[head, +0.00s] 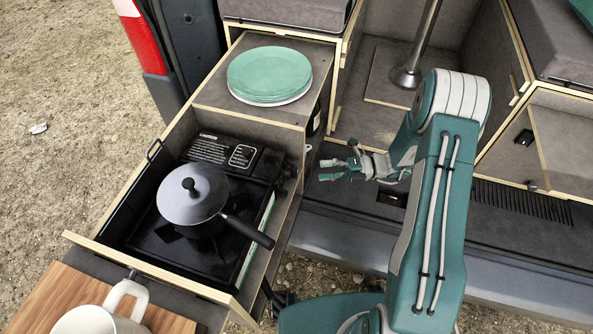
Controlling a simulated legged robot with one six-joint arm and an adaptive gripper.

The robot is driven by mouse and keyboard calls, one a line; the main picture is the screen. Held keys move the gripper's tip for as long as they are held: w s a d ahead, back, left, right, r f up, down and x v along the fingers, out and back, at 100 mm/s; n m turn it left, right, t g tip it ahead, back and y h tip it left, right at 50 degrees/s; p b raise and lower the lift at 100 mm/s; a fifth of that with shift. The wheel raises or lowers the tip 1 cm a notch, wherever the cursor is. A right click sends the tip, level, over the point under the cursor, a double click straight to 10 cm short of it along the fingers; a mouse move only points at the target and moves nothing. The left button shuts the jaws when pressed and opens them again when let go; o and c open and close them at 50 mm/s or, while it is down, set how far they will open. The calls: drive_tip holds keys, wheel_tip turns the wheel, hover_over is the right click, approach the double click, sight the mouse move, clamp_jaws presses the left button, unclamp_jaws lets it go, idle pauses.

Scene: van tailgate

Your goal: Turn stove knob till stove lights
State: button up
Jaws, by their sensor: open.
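The black camp stove (150,240) sits in the pulled-out wooden drawer, with a grey lidded pot (192,205) on top. The pot's handle points to the lower right. A small dark shape that looks like the stove knob (284,173) is at the stove's right end, by the drawer's right wall; its details are too small to tell. No flame is visible, and the pot covers the burner. My gripper (325,170) is open and empty, to the right of the drawer, with its fingers pointing left toward the stove's knob end. It is apart from the stove.
Stacked green and white plates (269,73) sit on the drawer unit behind the stove. A cutting board (45,298) with a white mug (95,318) is at the front left. The drawer wall (290,215) edges the stove. A metal table leg (420,45) stands behind my arm.

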sight(295, 177)
drive_tip(key=a, duration=0.8)
drive_tip(key=shift+s, duration=0.2)
drive_tip(key=c, duration=0.8)
